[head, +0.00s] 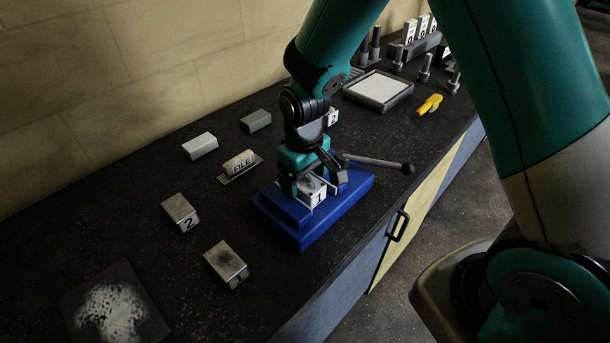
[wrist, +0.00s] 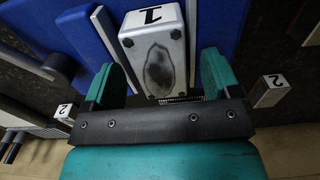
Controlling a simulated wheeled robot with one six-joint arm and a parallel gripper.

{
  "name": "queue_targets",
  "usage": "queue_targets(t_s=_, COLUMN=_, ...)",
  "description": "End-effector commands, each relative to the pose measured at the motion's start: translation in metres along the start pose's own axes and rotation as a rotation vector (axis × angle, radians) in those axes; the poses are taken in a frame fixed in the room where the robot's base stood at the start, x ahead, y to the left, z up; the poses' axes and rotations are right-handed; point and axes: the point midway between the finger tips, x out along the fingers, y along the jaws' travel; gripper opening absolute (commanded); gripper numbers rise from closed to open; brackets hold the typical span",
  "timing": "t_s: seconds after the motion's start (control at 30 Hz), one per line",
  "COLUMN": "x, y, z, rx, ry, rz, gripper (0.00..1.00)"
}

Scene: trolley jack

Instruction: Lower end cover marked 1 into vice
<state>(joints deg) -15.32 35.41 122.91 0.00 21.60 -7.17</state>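The end cover marked 1 (head: 319,198) is a grey block with a white number plate, at the blue vice (head: 305,238) in the head view. In the wrist view the cover (wrist: 155,62) shows a dark oval patch on its face and lies between the vice's grey jaw plates. It is close to the right plate, with a gap to the left one. My gripper (head: 308,183) is directly over the vice. In the wrist view its green fingers (wrist: 160,75) are spread, with visible gaps on both sides of the cover. How deep the cover sits is hidden.
The vice handle (head: 375,163) sticks out right.

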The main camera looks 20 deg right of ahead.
Motion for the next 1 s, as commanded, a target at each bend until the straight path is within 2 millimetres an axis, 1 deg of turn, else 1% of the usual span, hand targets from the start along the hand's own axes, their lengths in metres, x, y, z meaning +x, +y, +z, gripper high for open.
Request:
queue_targets(t_s=0.2, x=-0.001, y=0.000, z=0.000, rx=0.000, ry=-0.001, rz=0.000, gripper=0.83)
queue_targets(t_s=0.27, x=-0.005, y=0.000, z=0.000, rx=0.000, ry=0.000, rz=0.000, gripper=0.83)
queue_targets(t_s=0.37, x=-0.018, y=0.000, z=-0.001, rx=0.000, ry=0.004, rz=0.000, gripper=0.83)
queue_targets(t_s=0.47, x=-0.039, y=0.000, z=-0.002, rx=0.000, ry=0.007, rz=0.001, gripper=0.83)
queue_targets(t_s=0.8, x=-0.126, y=0.000, z=-0.001, rx=0.000, ry=0.007, rz=0.001, gripper=0.83)
queue_targets(t_s=0.9, x=-0.145, y=0.000, z=-0.001, rx=0.000, ry=0.004, rz=0.000, gripper=0.83)
queue_targets(t_s=1.0, x=-0.160, y=0.000, z=-0.001, rx=0.000, ry=0.003, rz=0.000, gripper=0.83)
